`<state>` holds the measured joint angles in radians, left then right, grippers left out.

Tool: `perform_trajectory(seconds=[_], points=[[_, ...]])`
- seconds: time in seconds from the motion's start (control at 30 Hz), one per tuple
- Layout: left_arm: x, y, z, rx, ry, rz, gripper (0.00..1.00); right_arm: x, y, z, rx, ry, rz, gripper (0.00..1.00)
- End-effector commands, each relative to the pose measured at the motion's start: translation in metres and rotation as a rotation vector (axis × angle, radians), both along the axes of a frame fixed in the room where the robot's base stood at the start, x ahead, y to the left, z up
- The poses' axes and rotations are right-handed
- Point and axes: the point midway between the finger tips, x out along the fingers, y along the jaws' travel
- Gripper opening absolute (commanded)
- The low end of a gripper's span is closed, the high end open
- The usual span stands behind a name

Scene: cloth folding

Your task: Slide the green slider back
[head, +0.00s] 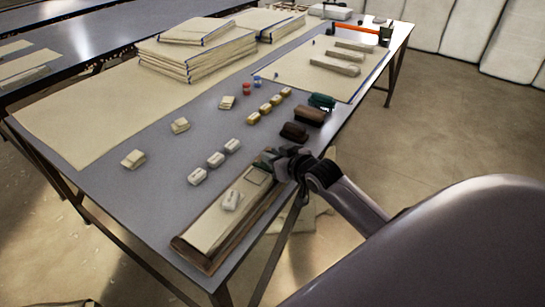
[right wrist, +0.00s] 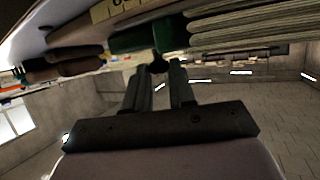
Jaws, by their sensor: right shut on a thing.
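The green slider (head: 264,158) sits at the far end of a long brown wooden frame (head: 190,252) along the table's near edge. It is partly hidden by my right gripper (head: 275,161). In the right wrist view the slider shows as a dark green block (right wrist: 134,40). There my right gripper (right wrist: 160,72) has its fingers closed at a small dark knob (right wrist: 158,64) beside the green block. My left gripper is not in view.
A cream cloth (head: 212,222) lies in the frame with a white block (head: 230,200) on it. Brown blocks (head: 295,131) and another green block (head: 321,101) stand beyond. Several small pieces and cloth stacks (head: 195,55) occupy the grey table (head: 85,175).

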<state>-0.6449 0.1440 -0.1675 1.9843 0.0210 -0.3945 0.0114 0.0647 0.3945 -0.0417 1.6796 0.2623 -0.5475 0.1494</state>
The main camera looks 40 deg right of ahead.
Motion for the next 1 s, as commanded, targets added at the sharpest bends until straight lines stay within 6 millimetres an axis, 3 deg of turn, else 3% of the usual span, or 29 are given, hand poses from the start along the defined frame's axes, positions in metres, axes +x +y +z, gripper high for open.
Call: perform_trajectory(seconds=[0.23, 0.57, 0.6, 0.67, 1.0], points=[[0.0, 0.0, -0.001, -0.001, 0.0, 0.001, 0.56, 0.013, -0.031, 0.0, -0.003, 0.001, -0.002, 0.0], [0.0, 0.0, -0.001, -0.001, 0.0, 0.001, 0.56, 0.015, -0.037, 0.001, -0.003, -0.002, -0.007, 0.0], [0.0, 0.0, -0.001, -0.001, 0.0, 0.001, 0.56, 0.015, -0.037, 0.002, -0.004, -0.002, -0.007, 0.28], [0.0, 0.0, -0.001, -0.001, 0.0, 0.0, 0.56, 0.015, -0.037, 0.002, -0.004, -0.002, -0.008, 0.47], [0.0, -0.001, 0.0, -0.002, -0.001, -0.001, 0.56, 0.013, -0.035, 0.002, -0.002, -0.001, -0.004, 0.49]])
